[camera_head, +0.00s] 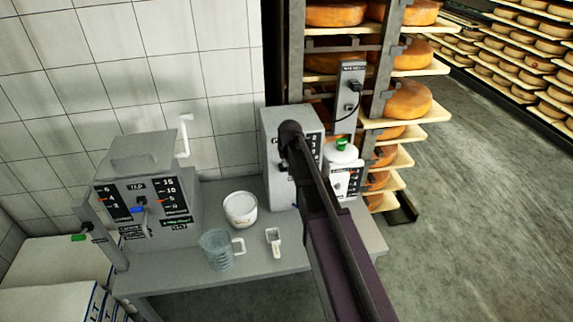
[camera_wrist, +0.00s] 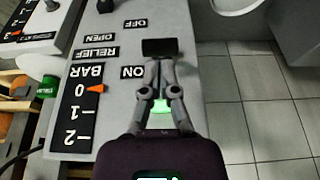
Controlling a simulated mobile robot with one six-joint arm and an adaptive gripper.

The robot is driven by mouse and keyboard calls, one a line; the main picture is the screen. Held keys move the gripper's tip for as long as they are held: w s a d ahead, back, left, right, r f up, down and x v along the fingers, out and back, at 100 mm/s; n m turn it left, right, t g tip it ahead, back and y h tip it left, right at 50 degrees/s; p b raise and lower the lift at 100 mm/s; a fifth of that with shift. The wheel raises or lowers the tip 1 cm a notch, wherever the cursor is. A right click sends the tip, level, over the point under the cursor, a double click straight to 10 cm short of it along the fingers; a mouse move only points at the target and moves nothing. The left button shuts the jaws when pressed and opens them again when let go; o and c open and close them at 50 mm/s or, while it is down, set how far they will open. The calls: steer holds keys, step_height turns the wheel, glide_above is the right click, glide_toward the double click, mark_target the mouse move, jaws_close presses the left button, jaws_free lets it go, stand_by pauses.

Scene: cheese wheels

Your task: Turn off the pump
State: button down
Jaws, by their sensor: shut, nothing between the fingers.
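The pump's grey panel (camera_wrist: 108,110) fills the left and middle of the wrist view, with OFF, ON, OPEN, RELIEF and BAR labels. Its orange pointer (camera_wrist: 95,88) is by the 0 mark. My gripper (camera_wrist: 160,47) is shut and empty in front of the panel, right of the ON and OFF labels. A green lit part (camera_wrist: 161,106) shows between its fingers. I cannot tell whether the fingertips touch the panel; any switch behind them is hidden. In the head view the grey box (camera_head: 280,145) is partly covered by my arm, and my fingers are hidden.
A white canister with a green cap (camera_head: 342,146) stands right of the box. A TAP machine (camera_head: 140,165), a white tub (camera_head: 240,209), a clear jug (camera_head: 216,250) and a scoop (camera_head: 273,241) share the table (camera_head: 180,276). Cheese shelves (camera_head: 425,112) stand behind. Open floor lies right.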

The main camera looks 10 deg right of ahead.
mark_target(284, 169)
steer(key=shift+b+x, duration=0.7)
steer(key=shift+x, duration=0.35)
steer(key=shift+d, duration=0.15)
steer(key=shift+s+f+b, duration=0.15)
steer(key=shift+b, duration=0.15)
